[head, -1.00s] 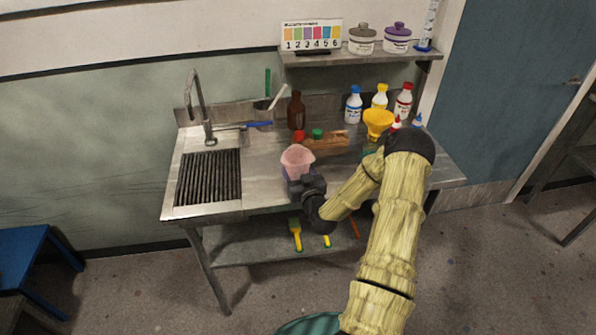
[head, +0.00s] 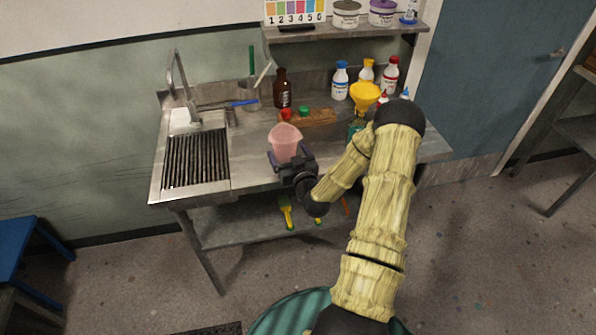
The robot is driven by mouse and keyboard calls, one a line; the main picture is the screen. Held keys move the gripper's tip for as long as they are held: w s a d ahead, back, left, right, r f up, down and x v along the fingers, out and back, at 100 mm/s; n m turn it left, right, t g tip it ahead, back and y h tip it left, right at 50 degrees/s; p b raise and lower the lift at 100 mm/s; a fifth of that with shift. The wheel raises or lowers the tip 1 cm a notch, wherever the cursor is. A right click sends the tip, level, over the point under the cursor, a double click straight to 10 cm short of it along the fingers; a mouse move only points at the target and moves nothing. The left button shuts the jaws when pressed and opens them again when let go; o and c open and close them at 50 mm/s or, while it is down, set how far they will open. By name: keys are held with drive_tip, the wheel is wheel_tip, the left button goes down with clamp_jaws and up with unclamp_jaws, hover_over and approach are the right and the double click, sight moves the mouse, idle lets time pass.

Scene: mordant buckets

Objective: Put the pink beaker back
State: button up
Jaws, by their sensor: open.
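The pink beaker (head: 285,141) stands upright on the steel bench (head: 244,168), near its front edge and right of the sink's ribbed drainer. My gripper (head: 288,158) reaches in from the front right, with its dark jaws open around the lower part of the beaker. The beaker's base is partly hidden behind the jaws, and I cannot tell whether they touch it.
Behind the beaker is a wooden rack (head: 308,117) with red and green caps. A brown bottle (head: 282,88), several white bottles and a yellow funnel (head: 366,94) stand farther back. A grey shelf (head: 345,31) hangs above. The bench left of the beaker is clear.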

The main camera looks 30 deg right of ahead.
drive_tip(key=s+a+b, duration=0.1)
drive_tip(key=s+b, duration=0.1)
drive_tip(key=s, duration=0.7)
drive_tip(key=shift+s, duration=0.4)
